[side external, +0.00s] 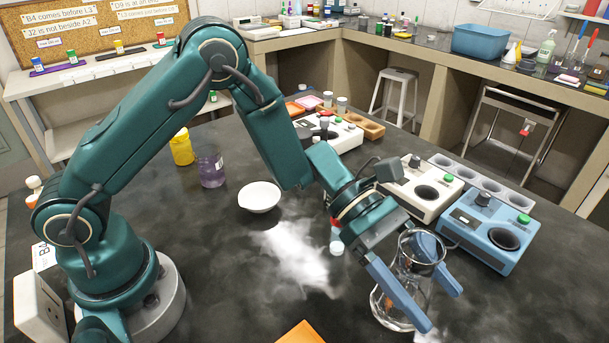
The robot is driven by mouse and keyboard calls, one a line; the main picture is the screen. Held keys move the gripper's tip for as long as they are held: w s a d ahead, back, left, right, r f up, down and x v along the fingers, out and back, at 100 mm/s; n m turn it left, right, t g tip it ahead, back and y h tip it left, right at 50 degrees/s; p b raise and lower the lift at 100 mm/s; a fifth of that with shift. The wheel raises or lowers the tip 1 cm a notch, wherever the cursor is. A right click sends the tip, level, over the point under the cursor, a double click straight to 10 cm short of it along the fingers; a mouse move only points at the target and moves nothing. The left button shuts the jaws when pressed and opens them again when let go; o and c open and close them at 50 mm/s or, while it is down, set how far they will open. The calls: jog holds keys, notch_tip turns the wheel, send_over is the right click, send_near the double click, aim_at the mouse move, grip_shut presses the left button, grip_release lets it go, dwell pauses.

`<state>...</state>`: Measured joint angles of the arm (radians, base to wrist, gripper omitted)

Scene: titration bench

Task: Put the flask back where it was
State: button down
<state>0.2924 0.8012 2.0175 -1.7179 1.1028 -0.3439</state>
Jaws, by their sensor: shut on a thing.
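The clear glass flask (405,292) is at the lower right, in front of the blue bench device. My gripper (436,306) has its two blue fingers on either side of the flask, shut on its upper part. The flask looks close to upright. Its base is near the dark bench top, but I cannot tell whether it touches. A glass rim (421,247) shows above the fingers. Part of the flask is hidden behind the near finger.
A blue device (489,232) with a round well and a white device (421,188) stand close behind the gripper. A white bowl (259,197), a purple-tinted beaker (211,170) and a yellow container (182,148) stand left. An orange item (300,334) lies at the front edge.

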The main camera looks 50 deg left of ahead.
aim_at(423, 307)
jog(key=shift+f, duration=1.5)
grip_release()
